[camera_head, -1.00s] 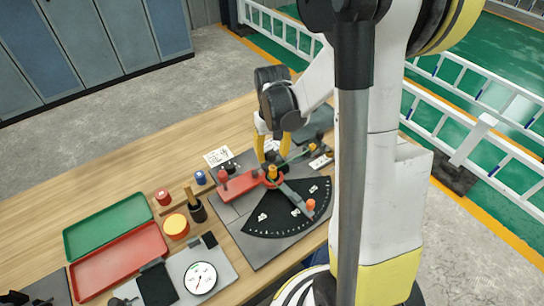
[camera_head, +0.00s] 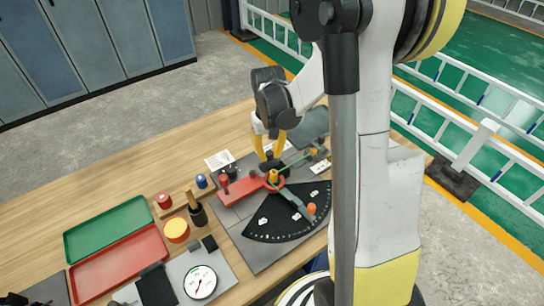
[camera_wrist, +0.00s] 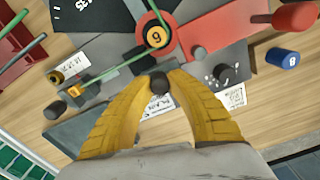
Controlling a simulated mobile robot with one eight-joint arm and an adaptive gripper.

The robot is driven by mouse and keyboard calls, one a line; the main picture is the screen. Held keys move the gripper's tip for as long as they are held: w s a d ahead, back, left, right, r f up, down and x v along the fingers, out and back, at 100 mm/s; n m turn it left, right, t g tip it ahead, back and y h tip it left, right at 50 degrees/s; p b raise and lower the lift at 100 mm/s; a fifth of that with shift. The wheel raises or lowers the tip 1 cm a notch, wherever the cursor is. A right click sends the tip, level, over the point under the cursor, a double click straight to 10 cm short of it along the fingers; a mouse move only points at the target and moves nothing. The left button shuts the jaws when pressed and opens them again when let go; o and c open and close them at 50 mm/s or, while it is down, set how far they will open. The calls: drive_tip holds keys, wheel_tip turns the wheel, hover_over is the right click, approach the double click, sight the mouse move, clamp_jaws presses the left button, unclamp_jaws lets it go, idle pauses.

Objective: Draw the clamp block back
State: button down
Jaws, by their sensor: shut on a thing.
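My gripper (camera_wrist: 160,76) points down at the bending fixture, its two yellow fingers closed on a dark round knob (camera_wrist: 159,86) in the wrist view. The knob seems to stand on the grey clamp block (camera_wrist: 145,64), mostly hidden by the fingertips. Beside it is a yellow roller (camera_wrist: 155,37) on a red disc, with a green rod (camera_wrist: 112,72) running past. In the head view my gripper (camera_head: 268,158) is just behind the yellow roller (camera_head: 273,176). The red lever (camera_head: 242,190) reaches left from the roller.
The black dial plate (camera_head: 286,224) lies in front with an orange knob. Green (camera_head: 108,228) and red (camera_head: 118,262) trays lie at left. A gauge (camera_head: 200,281), yellow-lidded pot (camera_head: 177,230) and blue cylinder (camera_head: 201,181) stand nearby. Bare wood lies behind.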

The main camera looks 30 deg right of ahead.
sight(268, 152)
drive_tip(key=shift+w, duration=0.15)
drive_tip(key=c, duration=1.2)
unclamp_jaws()
drive_tip(key=shift+w, duration=0.15)
drive_tip(key=shift+c, duration=0.2)
drive_tip(key=shift+r, duration=0.1)
wheel_tip(268, 152, up, 12)
drive_tip(key=shift+a, duration=0.1)
